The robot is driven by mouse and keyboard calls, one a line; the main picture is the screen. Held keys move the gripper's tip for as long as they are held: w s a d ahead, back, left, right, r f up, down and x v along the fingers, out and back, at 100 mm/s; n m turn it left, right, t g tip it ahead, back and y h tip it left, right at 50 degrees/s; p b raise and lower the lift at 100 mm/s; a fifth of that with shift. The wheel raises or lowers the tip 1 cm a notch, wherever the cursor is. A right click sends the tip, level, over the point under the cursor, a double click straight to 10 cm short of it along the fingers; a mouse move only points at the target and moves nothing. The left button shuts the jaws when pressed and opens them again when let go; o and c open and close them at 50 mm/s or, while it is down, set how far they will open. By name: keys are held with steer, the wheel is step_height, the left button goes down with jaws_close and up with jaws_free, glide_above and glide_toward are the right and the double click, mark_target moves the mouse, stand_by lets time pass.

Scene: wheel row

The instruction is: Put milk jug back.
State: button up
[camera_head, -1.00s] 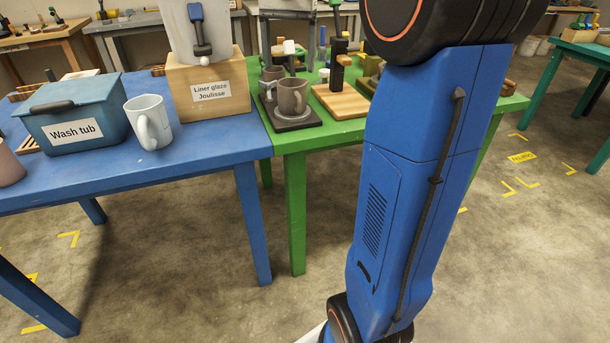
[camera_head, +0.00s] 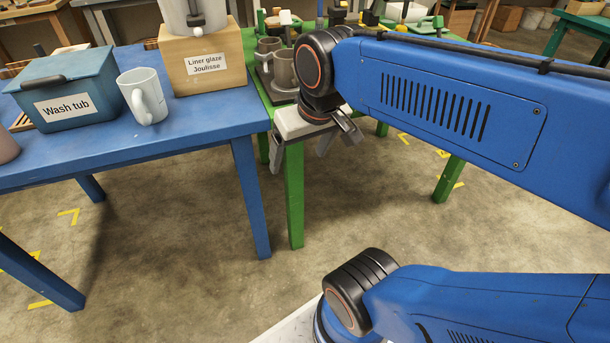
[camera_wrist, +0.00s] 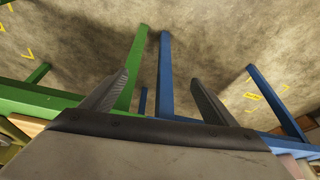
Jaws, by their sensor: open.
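A white jug-like vessel with a handle (camera_head: 147,97) stands upright on the blue table, between the wash tub and the wooden box. I cannot tell for sure that it is the milk jug. Two grey-brown mugs (camera_head: 284,69) stand on a dark tray on the green table, partly hidden by my arm. My gripper (camera_head: 303,152) is open at the front edge of the green table, right of the white vessel and apart from it. In the wrist view the gripper's fingers (camera_wrist: 160,78) are spread, with only table legs and floor seen beyond them.
The blue wash tub (camera_head: 68,90) and a wooden box labelled Liner glaze Joulisse (camera_head: 203,62), bearing a pale container (camera_head: 192,15), stand on the blue table (camera_head: 190,125).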

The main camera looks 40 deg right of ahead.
steer(key=shift+n+t, duration=0.3)
steer(key=shift+n, duration=0.3)
steer(key=s+f, duration=0.1)
steer(key=f, duration=0.1)
steer(key=s+f, duration=0.1)
steer(key=s, duration=0.1)
steer(key=shift+a+f, duration=0.4)
stand_by(0.4)
